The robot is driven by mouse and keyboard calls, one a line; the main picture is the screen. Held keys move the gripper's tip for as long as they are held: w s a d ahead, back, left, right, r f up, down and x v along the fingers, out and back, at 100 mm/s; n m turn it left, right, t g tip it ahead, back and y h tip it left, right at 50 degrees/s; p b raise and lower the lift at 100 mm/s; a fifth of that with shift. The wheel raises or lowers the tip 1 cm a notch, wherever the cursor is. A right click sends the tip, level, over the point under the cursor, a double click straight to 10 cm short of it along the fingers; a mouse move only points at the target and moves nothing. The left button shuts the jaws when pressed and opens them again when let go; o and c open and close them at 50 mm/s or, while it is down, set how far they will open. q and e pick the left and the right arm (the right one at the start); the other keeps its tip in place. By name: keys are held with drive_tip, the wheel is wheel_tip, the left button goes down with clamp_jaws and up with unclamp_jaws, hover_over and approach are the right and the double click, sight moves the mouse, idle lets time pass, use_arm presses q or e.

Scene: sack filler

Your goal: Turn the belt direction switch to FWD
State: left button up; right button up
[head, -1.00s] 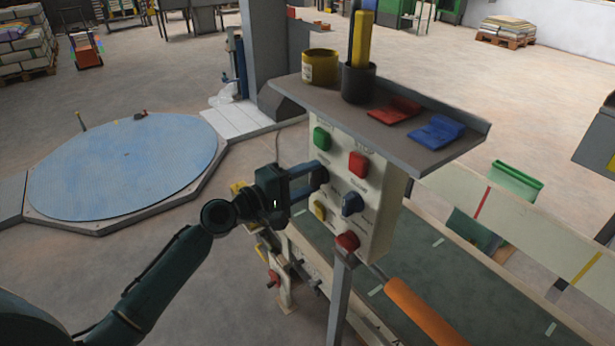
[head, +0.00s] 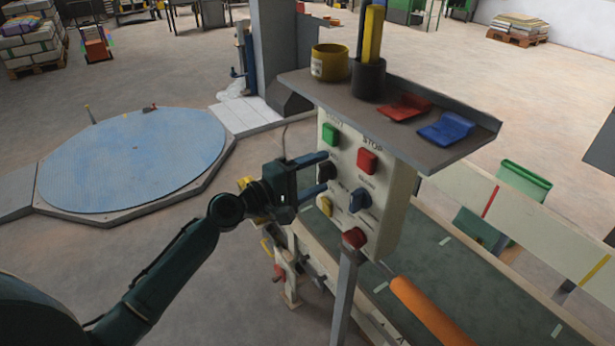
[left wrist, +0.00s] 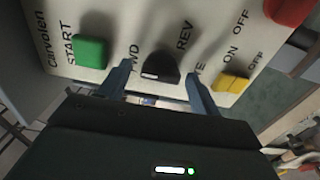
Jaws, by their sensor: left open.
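The belt direction switch is a black knob (head: 325,170) on the cream control panel (head: 385,215). In the left wrist view the knob (left wrist: 160,66) sits between a partly hidden label ending in "WD" and the label "REV". A pale mark shows on its near edge; I cannot tell which setting it points to. My left gripper (head: 324,172) is open in front of the panel. Its fingers (left wrist: 158,80) lie on either side of the knob, with gaps to it in the wrist view. My right gripper is out of view.
Near the knob are a green START button (head: 330,134), a red STOP button (head: 367,161), a blue knob (head: 360,199), a yellow switch (head: 325,206) and a red knob (head: 354,238). A grey shelf (head: 460,150) overhangs the panel. An orange roller (head: 430,310) lies below right.

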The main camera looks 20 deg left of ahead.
use_arm(q)
drive_tip(key=b+v, duration=0.4)
drive_tip(key=v, duration=0.9)
drive_tip(key=s+d+f+m+g+y+p, duration=0.1)
drive_tip(key=s+d+f+m+y, duration=0.2)
drive_tip(key=s+d+f+m, duration=0.2)
drive_tip(key=s+d+f+m+g+y+p, duration=0.2)
drive_tip(key=s+f+m, duration=0.6)
drive_tip(key=f, duration=1)
drive_tip(key=s+d+y, duration=0.2)
drive_tip(key=d, duration=0.1)
drive_tip(key=shift+s+f+m+g+y, duration=0.3)
drive_tip(key=shift+s+f, duration=0.1)
